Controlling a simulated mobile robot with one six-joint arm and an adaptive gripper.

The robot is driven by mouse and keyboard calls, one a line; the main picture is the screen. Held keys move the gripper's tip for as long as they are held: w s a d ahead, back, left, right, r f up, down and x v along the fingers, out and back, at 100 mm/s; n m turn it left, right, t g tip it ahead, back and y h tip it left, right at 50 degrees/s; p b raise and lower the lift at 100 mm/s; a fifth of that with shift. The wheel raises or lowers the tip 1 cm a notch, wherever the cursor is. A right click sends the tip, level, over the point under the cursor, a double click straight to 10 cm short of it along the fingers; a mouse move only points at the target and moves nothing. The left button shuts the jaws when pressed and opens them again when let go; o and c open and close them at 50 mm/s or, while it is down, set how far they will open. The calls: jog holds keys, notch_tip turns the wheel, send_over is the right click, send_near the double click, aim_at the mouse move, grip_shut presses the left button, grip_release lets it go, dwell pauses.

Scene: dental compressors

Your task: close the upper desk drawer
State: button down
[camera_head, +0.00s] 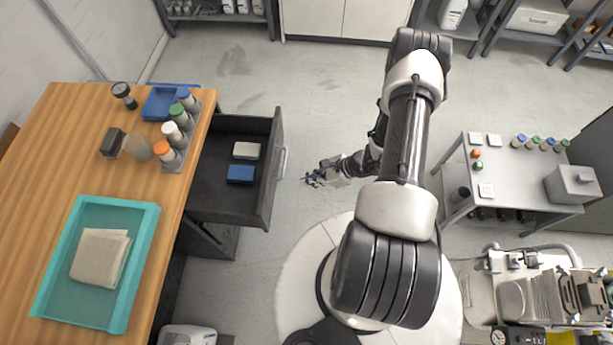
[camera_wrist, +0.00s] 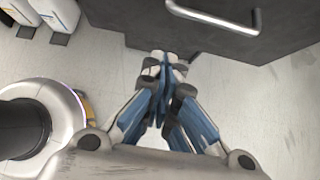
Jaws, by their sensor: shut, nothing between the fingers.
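The upper desk drawer (camera_head: 216,192) is pulled out to the right from under the wooden desk (camera_head: 165,215). A white box (camera_head: 246,150) and a blue box (camera_head: 240,174) lie inside it. Its front carries a metal bar handle (camera_head: 282,163). My gripper (camera_head: 312,179) is to the right of the drawer front, apart from it in the head view. In the wrist view my gripper (camera_wrist: 167,62) is shut and empty, its fingertips together. The dark drawer front (camera_wrist: 150,20) and its handle (camera_wrist: 215,18) show at the top of that view.
On the desk stand a teal tray (camera_head: 45,262) with a folded cloth, a rack of bottles (camera_head: 190,135) and a blue bin (camera_head: 160,103). A grey side table (camera_head: 520,175) and a compressor (camera_head: 530,300) stand at the right. Floor between drawer and my base is clear.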

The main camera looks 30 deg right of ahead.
jog(key=shift+w+a+f+b, duration=0.3)
jog(key=shift+w+a+f, duration=0.6)
jog(key=shift+a, duration=0.3)
jog(key=shift+w+a+f+b, duration=0.25)
jog(key=shift+w+a+f, duration=0.6)
jog(key=shift+a, duration=0.4)
jog(key=shift+w+a+f+b, duration=0.3)
jog(key=shift+w+a+f, duration=0.45)
jog(key=shift+w+a, duration=0.35)
jog(key=shift+s+a, duration=0.1)
jog(key=shift+s, duration=0.05)
jog(key=w+a+b, duration=0.2)
jog(key=w+a, duration=0.2)
jog(key=a, duration=0.2)
jog(key=w+a+b, duration=0.2)
jog(key=w+a, duration=0.3)
jog(key=a, duration=0.2)
jog(key=w+a+b, duration=0.3)
jog(key=w+a, duration=0.2)
jog(key=a, duration=0.1)
jog(key=shift+w+a, duration=0.15)
jog(key=shift+a, duration=0.2)
jog(key=shift+w+a, duration=0.15)
jog(key=shift+a, duration=0.05)
jog(key=shift+w+r, duration=0.1)
jog(key=shift+r, duration=0.05)
jog(key=shift+d, duration=0.1)
